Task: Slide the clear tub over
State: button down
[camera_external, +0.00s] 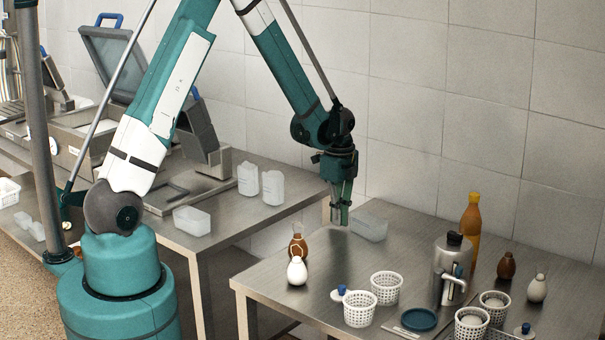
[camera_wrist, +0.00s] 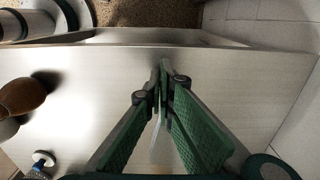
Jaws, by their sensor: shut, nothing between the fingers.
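A clear tub (camera_external: 370,226) stands on the near steel table close to the back wall. My gripper (camera_external: 340,216) points down just left of the tub, low over the table. I cannot tell whether it touches the tub. In the wrist view, the green fingers of my gripper (camera_wrist: 163,80) come together at their tips, with nothing held. A pale translucent patch (camera_wrist: 160,148) shows between the fingers and may be part of the tub; most of it is hidden. Another clear tub (camera_external: 192,220) sits on the other table at left.
A brown bottle (camera_external: 298,247) and a white bottle (camera_external: 297,270) stand left of the gripper. White perforated baskets (camera_external: 386,288), a metal pot (camera_external: 452,268) and an orange bottle (camera_external: 470,225) stand nearer and right. The table's left edge is close; bare steel lies around the gripper.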

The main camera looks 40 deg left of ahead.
jog(key=shift+d, duration=0.1)
dwell(0.3)
jog(key=d+b, duration=0.5)
jog(key=d, duration=1.5)
jog(key=shift+d, duration=0.15)
jog(key=shift+a+b, duration=0.3)
jog(key=shift+a, duration=0.35)
jog(key=a, duration=0.3)
jog(key=shift+r, duration=0.15)
notch_tip(320, 180, up, 10)
jog(key=shift+d+p, duration=0.15)
jog(key=shift+p, duration=0.15)
jog(key=shift+w, duration=0.1)
